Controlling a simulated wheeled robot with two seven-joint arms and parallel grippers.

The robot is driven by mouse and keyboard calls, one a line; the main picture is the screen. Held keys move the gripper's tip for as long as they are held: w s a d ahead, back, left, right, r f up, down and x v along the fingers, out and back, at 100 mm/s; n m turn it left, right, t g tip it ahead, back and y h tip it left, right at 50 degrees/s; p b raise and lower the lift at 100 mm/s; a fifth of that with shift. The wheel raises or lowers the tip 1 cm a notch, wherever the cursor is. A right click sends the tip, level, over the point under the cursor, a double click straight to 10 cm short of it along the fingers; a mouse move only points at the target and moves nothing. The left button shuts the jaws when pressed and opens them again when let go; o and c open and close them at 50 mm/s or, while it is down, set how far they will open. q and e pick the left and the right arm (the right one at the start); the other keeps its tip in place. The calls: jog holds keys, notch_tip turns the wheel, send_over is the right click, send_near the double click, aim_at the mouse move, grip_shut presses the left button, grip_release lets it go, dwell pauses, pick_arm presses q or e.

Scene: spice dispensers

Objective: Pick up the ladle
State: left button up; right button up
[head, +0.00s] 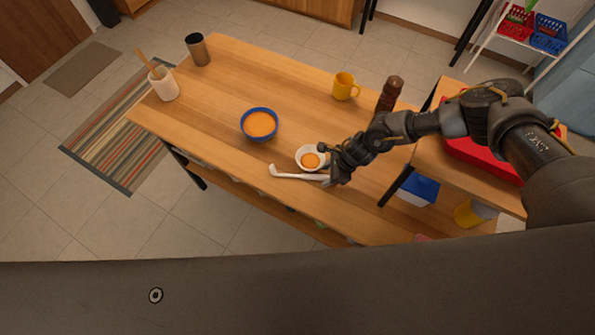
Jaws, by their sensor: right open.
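The white ladle (297,176) lies on the wooden table in the head view, its hooked end at the left and its long part running right. Just behind it is a small white bowl (301,152) with something orange in it. My right gripper (330,168) is open at the right end of the ladle and beside the small bowl. The fingers hide the ladle's right end, and I cannot tell whether they touch it. My left gripper is not in view.
The table (225,85) also bears a blue bowl (245,130) of orange food, a yellow mug (343,88), a brown mill (389,93), a dark tumbler (198,50) and a white utensil pot (165,88). A red box (475,155) is at right. The table's left part is mostly clear.

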jog(key=shift+a+f, duration=0.15)
jog(key=shift+f, duration=0.25)
grip_shut()
jog(key=shift+r, duration=0.1)
